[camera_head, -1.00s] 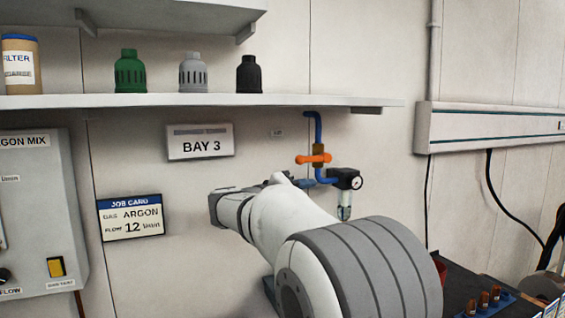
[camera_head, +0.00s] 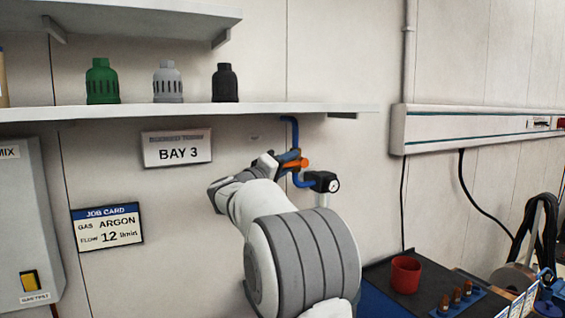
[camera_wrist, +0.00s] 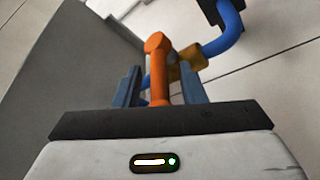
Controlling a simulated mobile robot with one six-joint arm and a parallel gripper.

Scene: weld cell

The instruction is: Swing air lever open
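The orange air lever (camera_head: 299,163) sits on the blue air pipe by the wall, partly hidden behind my gripper (camera_head: 277,160). It still looks roughly level across the pipe in the head view. In the wrist view the lever (camera_wrist: 158,75) lies lengthwise between the two fingers of my gripper (camera_wrist: 161,72). The fingers are open, one on each side, with a gap visible on both sides. The brass valve body (camera_wrist: 186,65) and the blue pipe (camera_wrist: 228,25) show beyond the lever on the right.
A pressure gauge (camera_head: 333,185) hangs just right of the lever. A shelf (camera_head: 190,113) with several caps runs above, and the BAY 3 sign (camera_head: 178,148) is to the left. A bench with a red cup (camera_head: 405,274) is at lower right.

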